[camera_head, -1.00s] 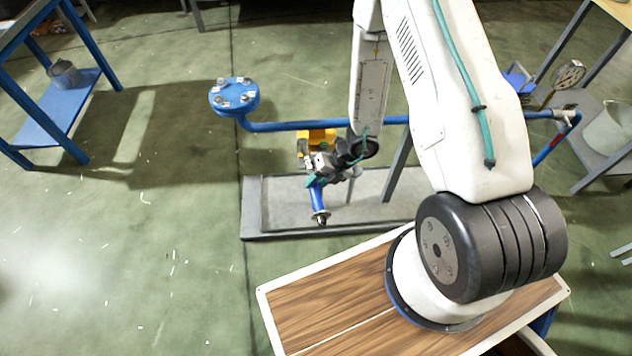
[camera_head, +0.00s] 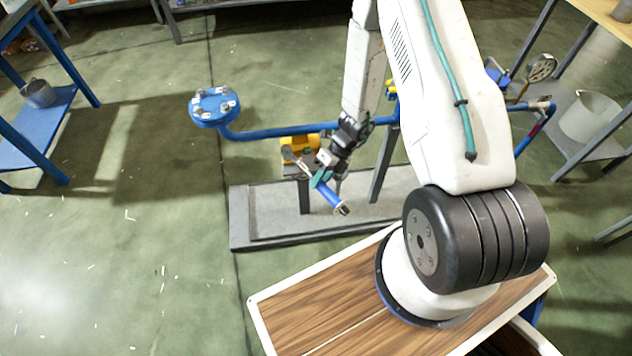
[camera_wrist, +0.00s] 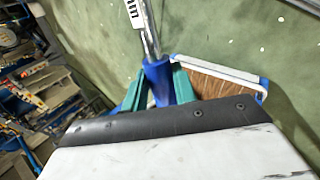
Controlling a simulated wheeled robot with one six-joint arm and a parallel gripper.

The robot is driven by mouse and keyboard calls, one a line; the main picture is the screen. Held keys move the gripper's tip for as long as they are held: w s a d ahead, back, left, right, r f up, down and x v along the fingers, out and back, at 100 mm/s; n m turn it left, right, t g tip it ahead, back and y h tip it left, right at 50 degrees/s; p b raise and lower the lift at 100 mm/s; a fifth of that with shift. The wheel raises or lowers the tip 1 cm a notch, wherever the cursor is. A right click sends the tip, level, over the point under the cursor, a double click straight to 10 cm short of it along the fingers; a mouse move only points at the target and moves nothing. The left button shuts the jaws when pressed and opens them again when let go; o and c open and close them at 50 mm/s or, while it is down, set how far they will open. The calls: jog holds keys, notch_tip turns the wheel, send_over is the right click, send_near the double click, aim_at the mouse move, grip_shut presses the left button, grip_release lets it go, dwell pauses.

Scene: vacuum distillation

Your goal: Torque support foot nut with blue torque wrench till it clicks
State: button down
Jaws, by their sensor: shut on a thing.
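My gripper (camera_head: 322,176) is shut on the blue torque wrench (camera_head: 331,195), in front of the blue pipe and above the grey base tray. In the head view the wrench's blue part slants down to the right from the fingers to a dark round end. In the wrist view, teal fingers (camera_wrist: 158,88) close around the wrench's blue handle (camera_wrist: 157,72), and its metal shaft with scale marks runs up out of the picture. The pipe's grey support posts (camera_head: 386,165) stand on the tray. I cannot make out the support foot nut or any contact with it.
A blue pipe (camera_head: 270,132) with a bolted flange (camera_head: 214,106) crosses behind my gripper, with a yellow part (camera_head: 293,150) beside it. The grey tray (camera_head: 240,222) lies below. Blue shelving (camera_head: 40,125) stands left, and a bench with a white bucket (camera_head: 590,117) right. Left floor is clear.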

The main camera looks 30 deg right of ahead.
jog(key=w+d+n+g+h, duration=0.2)
jog(key=w+d+n+g, duration=0.2)
jog(key=w+d+n, duration=0.3)
jog(key=d+n, duration=0.1)
jog(key=d, duration=0.2)
dwell(0.6)
jog(key=shift+s, duration=0.1)
jog(key=shift+s+a+m+t+y, duration=0.3)
jog(key=shift+s+a+m, duration=0.7)
jog(key=shift+s, duration=0.15)
jog(key=shift+s+a+m+t+y, duration=0.3)
jog(key=shift+s+a+m+t, duration=0.2)
jog(key=shift+s+a+m, duration=0.6)
